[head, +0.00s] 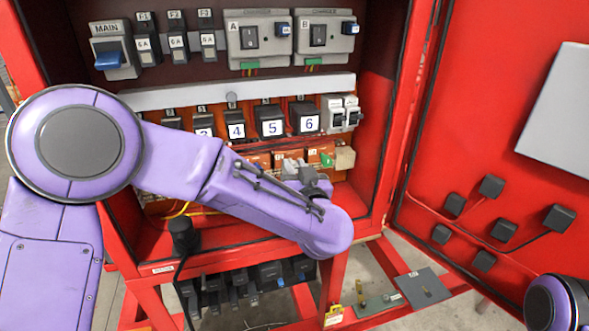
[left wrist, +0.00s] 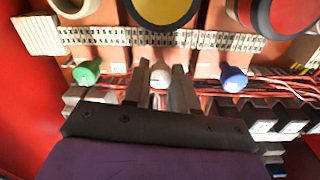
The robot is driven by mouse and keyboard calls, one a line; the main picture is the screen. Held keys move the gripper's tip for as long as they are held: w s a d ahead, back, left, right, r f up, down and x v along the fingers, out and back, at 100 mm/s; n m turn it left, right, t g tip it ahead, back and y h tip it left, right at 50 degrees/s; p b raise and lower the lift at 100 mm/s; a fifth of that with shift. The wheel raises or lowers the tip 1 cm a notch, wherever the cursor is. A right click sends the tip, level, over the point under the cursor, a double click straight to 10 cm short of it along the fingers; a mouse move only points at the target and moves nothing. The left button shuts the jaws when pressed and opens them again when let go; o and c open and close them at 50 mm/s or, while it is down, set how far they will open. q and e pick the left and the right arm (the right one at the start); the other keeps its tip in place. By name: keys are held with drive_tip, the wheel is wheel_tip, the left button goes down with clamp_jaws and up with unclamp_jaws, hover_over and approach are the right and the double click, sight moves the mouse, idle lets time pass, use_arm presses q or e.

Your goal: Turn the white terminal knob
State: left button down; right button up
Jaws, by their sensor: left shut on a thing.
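The white terminal knob (left wrist: 160,76) shows in the left wrist view between my left gripper's two fingers, in the middle of a row of knobs. My left gripper (left wrist: 163,80) is shut on it, with one dark finger on each side. In the head view my left gripper (head: 297,168) reaches into the lower part of the red cabinet. There the white knob is hidden or too small to make out. A green knob (left wrist: 87,73) and a blue knob (left wrist: 233,79) flank the white one in the left wrist view. My right gripper is not in view.
A terminal strip (left wrist: 160,38) and red wires run close to the knobs. Numbered black breakers (head: 270,121) sit above in the head view. The cabinet's red door (head: 470,150) stands open at right. Round yellow (left wrist: 163,8) and red (left wrist: 285,12) parts are near the fingers.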

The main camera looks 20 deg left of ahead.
use_arm(q)
drive_tip(key=n+b, duration=0.1)
drive_tip(key=n, duration=0.1)
drive_tip(key=n+b, duration=0.1)
drive_tip(key=n, duration=0.1)
drive_tip(key=shift+f+n+b, duration=0.2)
drive_tip(key=shift+n+b, duration=0.1)
drive_tip(key=shift+n, duration=0.1)
drive_tip(key=n+b, duration=0.3)
drive_tip(key=n, duration=0.1)
drive_tip(key=shift+n, duration=0.3)
drive_tip(key=n+b, duration=0.5)
drive_tip(key=shift+f+y, duration=0.1)
drive_tip(key=shift+y, duration=0.2)
drive_tip(key=n+b, duration=0.2)
drive_tip(key=n, duration=0.1)
drive_tip(key=shift+r+n+b, duration=0.2)
drive_tip(key=shift+n+b, duration=0.3)
drive_tip(key=shift+b, duration=0.1)
drive_tip(key=shift+r, duration=0.1)
drive_tip(key=c, duration=0.9)
unclamp_jaws()
drive_tip(key=shift+w, duration=0.1)
